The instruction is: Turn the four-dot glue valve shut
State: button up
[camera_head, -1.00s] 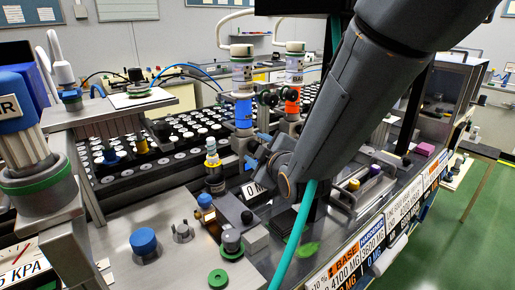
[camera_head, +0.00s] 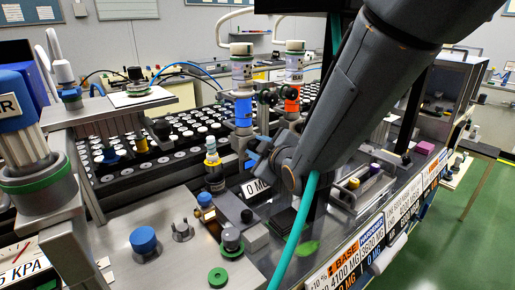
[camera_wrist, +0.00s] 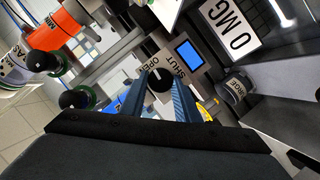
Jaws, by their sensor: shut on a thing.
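In the wrist view, a round black knob (camera_wrist: 159,81) sits between the two blue-grey fingers of my gripper (camera_wrist: 160,92), which is shut on it. A plate beside the knob carries the words SHUT and OPEN (camera_wrist: 163,62). No dots can be made out on this valve, so I cannot confirm its dot count. In the head view, my gripper (camera_head: 254,156) is beside the lower part of the blue dispenser column (camera_head: 243,110), and the gripped knob is hidden there.
An orange column (camera_head: 292,104) stands right of the blue one; black knobs are on both. A small yellow-topped bottle (camera_head: 213,165) stands left of my gripper. A 0 MG display (camera_wrist: 230,30) is close by. A rack of white-capped vials (camera_head: 130,140) lies behind.

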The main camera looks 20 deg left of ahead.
jog(key=m+g, duration=0.1)
jog(key=m+g+p, duration=0.1)
jog(key=m, duration=0.1)
jog(key=shift+w+d+r+y+p, duration=0.15)
jog(key=shift+y+p, duration=0.15)
jog(key=shift+m+g+p, duration=0.5)
jog(key=shift+m+p, duration=0.5)
jog(key=o, duration=1)
jog(key=shift+o, duration=0.2)
jog(key=b+v, duration=0.1)
jog(key=v, duration=0.6)
jog(key=shift+d, duration=0.4)
